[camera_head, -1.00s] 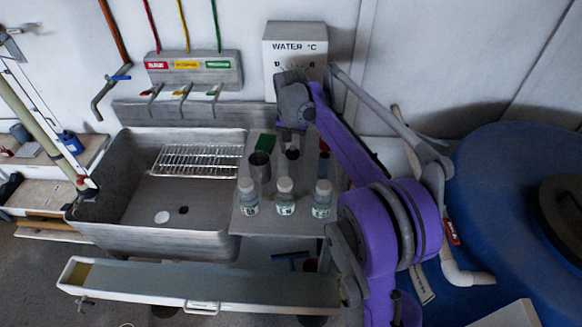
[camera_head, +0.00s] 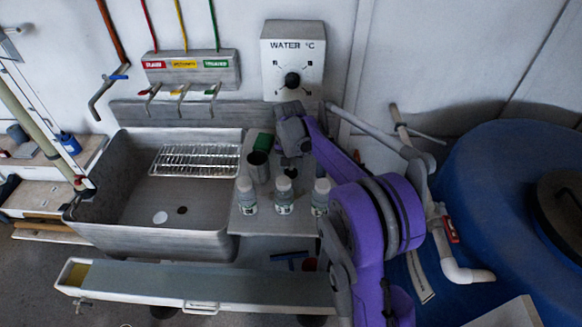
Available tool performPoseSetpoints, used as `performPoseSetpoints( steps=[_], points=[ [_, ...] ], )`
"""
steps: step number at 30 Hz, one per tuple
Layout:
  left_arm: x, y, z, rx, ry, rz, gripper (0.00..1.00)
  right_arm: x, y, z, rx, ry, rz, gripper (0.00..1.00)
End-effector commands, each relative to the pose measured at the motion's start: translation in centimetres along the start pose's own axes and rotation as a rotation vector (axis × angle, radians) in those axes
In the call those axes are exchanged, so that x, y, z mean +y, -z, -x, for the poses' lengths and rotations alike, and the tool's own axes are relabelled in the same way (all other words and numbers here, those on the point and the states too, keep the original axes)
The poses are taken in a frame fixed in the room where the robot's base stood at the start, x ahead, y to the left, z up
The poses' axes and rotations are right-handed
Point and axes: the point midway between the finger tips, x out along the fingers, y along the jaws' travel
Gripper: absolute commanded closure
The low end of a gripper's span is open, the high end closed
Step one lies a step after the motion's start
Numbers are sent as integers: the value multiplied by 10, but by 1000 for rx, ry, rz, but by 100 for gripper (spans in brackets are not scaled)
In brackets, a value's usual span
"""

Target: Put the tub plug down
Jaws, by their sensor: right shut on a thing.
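My right gripper (camera_head: 292,160) hangs over the back of the small grey table (camera_head: 275,222), right of the steel cup. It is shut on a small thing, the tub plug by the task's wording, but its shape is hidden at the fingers. The grey tub (camera_head: 112,190) stands to the left, with a dark round drain hole (camera_head: 182,210) in its floor. A flat white disc (camera_head: 160,218) lies just left of the hole, apart from it. My left gripper does not show.
Several white-capped bottles (camera_head: 283,195) stand along the table's front. The steel cup (camera_head: 258,167) and a green block (camera_head: 264,143) are near the gripper. A wire rack (camera_head: 195,160) spans the tub's back. A blue barrel (camera_head: 500,170) fills the right.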

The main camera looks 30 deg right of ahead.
Motion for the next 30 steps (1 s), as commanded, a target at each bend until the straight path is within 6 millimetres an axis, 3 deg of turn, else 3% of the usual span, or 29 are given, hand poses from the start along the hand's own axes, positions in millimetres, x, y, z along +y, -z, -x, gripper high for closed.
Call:
performPoseSetpoints(
  steps=[1, 2, 6, 14, 19, 30],
  points=[
    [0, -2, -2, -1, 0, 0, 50, 0, -1, -3, 0, 0, 0, 99],
    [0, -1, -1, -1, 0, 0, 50, 0, 0, -2, 0, 0, 0, 41],
    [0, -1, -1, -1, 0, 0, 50, 0, 0, -2, 0, 0, 0, 16],
    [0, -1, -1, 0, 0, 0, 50, 0, 0, -1, 0, 0, 0, 16],
    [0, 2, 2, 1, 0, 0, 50, 0, 0, 11, 0, 0, 0, 16],
    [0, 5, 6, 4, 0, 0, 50, 0, 0, 87, 0, 0, 0, 16]
  ],
)
